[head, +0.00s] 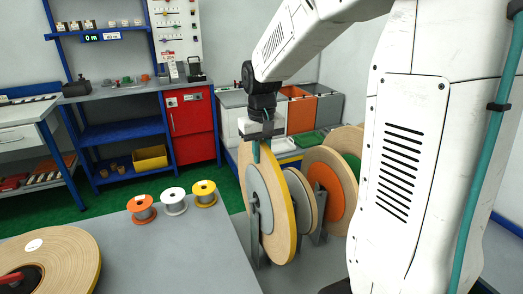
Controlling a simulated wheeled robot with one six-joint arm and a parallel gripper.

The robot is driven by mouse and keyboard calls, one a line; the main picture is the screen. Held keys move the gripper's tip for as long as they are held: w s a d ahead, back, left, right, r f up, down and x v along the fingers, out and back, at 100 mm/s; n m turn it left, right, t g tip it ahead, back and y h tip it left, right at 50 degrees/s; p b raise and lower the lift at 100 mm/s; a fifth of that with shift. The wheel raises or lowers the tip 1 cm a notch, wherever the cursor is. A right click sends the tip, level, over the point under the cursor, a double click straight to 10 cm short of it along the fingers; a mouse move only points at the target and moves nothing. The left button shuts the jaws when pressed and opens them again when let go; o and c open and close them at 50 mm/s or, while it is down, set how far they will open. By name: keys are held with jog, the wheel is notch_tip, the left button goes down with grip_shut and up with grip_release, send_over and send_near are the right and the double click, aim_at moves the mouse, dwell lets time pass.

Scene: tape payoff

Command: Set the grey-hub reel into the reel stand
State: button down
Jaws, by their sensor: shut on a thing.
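The grey-hub reel (283,234) is a large tan disc with a yellow edge and a grey hub, upright near the middle of the head view. My gripper (261,150) is above it and shut on its top rim; one teal finger shows on the near face. The reel stand (255,222) has grey uprights; one shows in front of the reel's hub. Whether the reel rests in the stand or hangs just above it I cannot tell. The stand's lower part is partly hidden by the reels.
Behind it stand a smaller reel (307,203), an orange-hub reel (345,178) and, partly hidden, a green-hub reel. Orange, white and yellow spools (205,193) stand on the grey table (180,250), with a large tan reel (65,250) at left. My arm fills the right side.

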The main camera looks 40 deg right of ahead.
aim_at(262, 169)
jog(key=shift+f, duration=0.55)
dwell(0.4)
jog(key=shift+f, duration=2)
jog(key=c, duration=1.3)
grip_release()
jog(key=shift+f, duration=0.1)
notch_tip(262, 169, up, 8)
